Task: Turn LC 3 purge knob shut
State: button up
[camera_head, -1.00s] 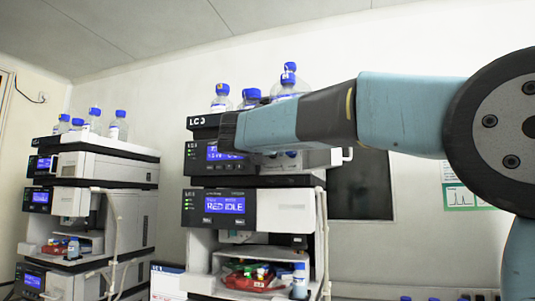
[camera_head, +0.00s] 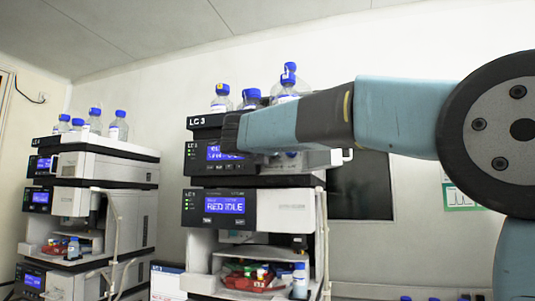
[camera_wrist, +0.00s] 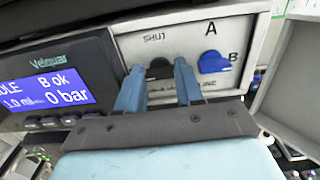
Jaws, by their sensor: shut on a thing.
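The LC 3 stack (camera_head: 205,122) stands in the middle of the head view. In the wrist view, a black knob (camera_wrist: 158,69) sits on the pump's pale front panel under the printed word SHUT. More lettering, seemingly ending in LINE, is at its lower right, partly covered. My gripper (camera_wrist: 157,75) has its two blue fingers on either side of this knob and is shut on it. The fingers partly hide the knob, so its pointing direction is hard to tell. In the head view my arm covers the knob and fingers.
A blue knob (camera_wrist: 213,62) marked A and B is close to the right finger. Bottles (camera_head: 221,101) stand on top of the stack. Another stack (camera_head: 105,165) is at the left.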

jog(key=shift+a, duration=0.15)
jog(key=shift+c, duration=0.2)
jog(key=shift+m, duration=0.3)
jog(key=m, duration=0.8)
jog(key=shift+d+f+m, duration=0.1)
jog(key=shift+d+m, duration=0.1)
jog(key=shift+m, duration=0.1)
jog(key=m, duration=0.5)
jog(key=shift+f, duration=0.1)
jog(key=shift+f+m, duration=0.15)
jog(key=shift+m, duration=1.75)
jog(key=shift+f, duration=0.1)
